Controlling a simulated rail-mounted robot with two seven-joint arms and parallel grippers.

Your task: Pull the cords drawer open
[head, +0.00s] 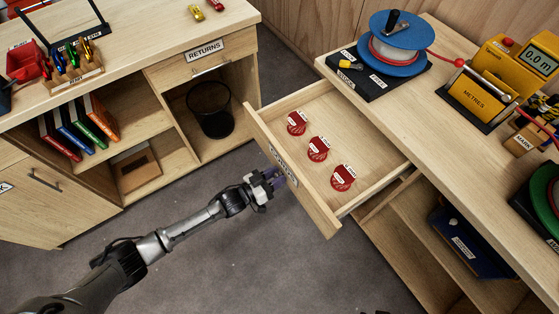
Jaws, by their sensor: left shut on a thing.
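The cords drawer (377,168) is a light wooden drawer standing well out from the right-hand bench. Three red round items with white labels (317,148) lie in a row inside it. The label on its front panel (325,212) is partly hidden by my gripper. My left gripper (275,178) is at the middle of the drawer front, shut on the drawer's handle, which is mostly hidden behind the fingers. My right gripper is not in view.
The right bench (432,97) carries a blue reel (398,30), a yellow metre counter (480,95) and a green reel. The left bench has a RETURNS drawer (206,50), books and a black bin (209,110). Grey floor (225,250) lies open between them.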

